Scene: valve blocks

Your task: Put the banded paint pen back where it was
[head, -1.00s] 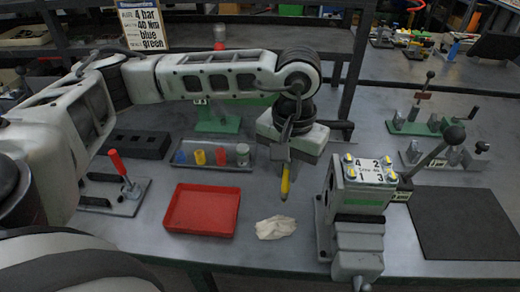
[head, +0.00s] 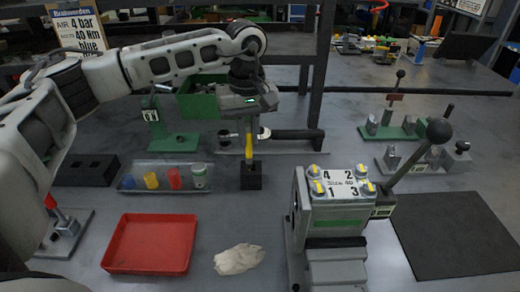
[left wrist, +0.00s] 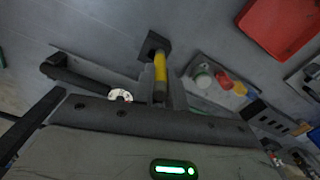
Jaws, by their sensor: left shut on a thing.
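The paint pen (head: 249,143) is yellow and hangs upright below my left gripper (head: 248,122), which is shut on its upper part. Its lower end meets the top of a small black block (head: 251,178) on the table. I cannot tell whether the tip is inside the block or just above it. In the left wrist view the pen (left wrist: 160,68) lines up with the black block (left wrist: 153,44), and the gripper (left wrist: 161,92) hides its upper end. No band on the pen can be made out. My right gripper is not in view.
A grey tray (head: 128,183) with coloured cups is left of the block. A red tray (head: 150,246) and a crumpled cloth (head: 239,259) lie in front. The grey valve block (head: 338,214) with a black-knobbed lever (head: 408,158) stands to the right. A green-based stand (head: 174,142) is behind.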

